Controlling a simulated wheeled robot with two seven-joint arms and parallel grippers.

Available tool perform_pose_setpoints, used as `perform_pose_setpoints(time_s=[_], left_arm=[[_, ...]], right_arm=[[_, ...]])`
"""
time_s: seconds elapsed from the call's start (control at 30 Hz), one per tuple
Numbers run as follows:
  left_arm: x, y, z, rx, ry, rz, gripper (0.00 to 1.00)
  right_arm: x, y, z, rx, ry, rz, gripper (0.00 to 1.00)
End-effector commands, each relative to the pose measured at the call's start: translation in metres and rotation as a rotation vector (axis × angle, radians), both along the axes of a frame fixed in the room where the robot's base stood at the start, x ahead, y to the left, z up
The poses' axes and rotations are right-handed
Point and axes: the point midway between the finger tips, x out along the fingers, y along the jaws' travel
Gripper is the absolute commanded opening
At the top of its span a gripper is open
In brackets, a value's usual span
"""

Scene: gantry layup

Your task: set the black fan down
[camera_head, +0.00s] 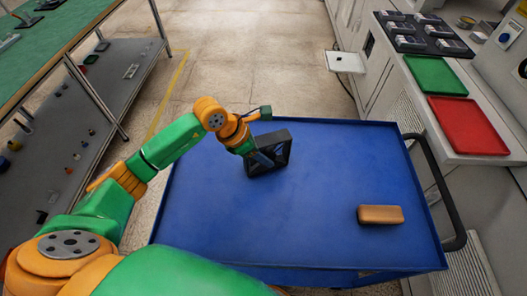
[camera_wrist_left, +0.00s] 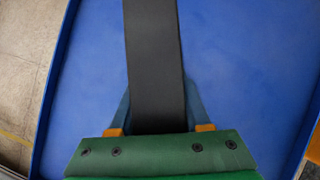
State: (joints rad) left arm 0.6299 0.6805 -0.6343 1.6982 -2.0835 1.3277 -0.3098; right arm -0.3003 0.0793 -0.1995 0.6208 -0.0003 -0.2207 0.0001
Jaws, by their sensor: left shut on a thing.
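The black fan (camera_head: 283,150) is a square frame held upright on its edge over the back part of the blue cart top (camera_head: 210,210). My left gripper (camera_head: 263,158) is shut on it from the near left side. In the left wrist view the fan (camera_wrist_left: 155,65) shows as a dark slab edge-on between the two fingers of my left gripper (camera_wrist_left: 158,125). Its lower edge is at or close to the cart surface; I cannot tell if it touches. My right gripper is not in view.
A tan block (camera_head: 380,214) lies at the right front of the cart top. The cart has a raised rim and a black handle (camera_head: 440,190) at right. A counter with a green tray (camera_head: 435,75) and a red tray (camera_head: 467,125) stands right. The cart's middle is clear.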

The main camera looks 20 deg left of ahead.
Motion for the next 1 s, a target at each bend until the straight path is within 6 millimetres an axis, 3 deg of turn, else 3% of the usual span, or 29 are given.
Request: perform_pose_setpoints(time_s=[0.03, 0.13, 0.53, 1.0], left_arm=[[0.0, 0.0, -0.002, 0.0, 0.0, 0.0, 0.5], [0.0, 0.0, -0.001, 0.0, 0.0, 0.0, 0.77], [-0.001, 0.004, 0.007, 0.002, -0.004, 0.001, 0.77], [-0.033, 0.043, 0.094, 0.002, -0.003, 0.002, 0.77]], right_arm=[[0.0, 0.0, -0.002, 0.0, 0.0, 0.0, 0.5], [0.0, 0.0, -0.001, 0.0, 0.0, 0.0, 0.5], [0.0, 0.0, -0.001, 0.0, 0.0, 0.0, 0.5], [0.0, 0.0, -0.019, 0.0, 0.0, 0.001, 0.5]])
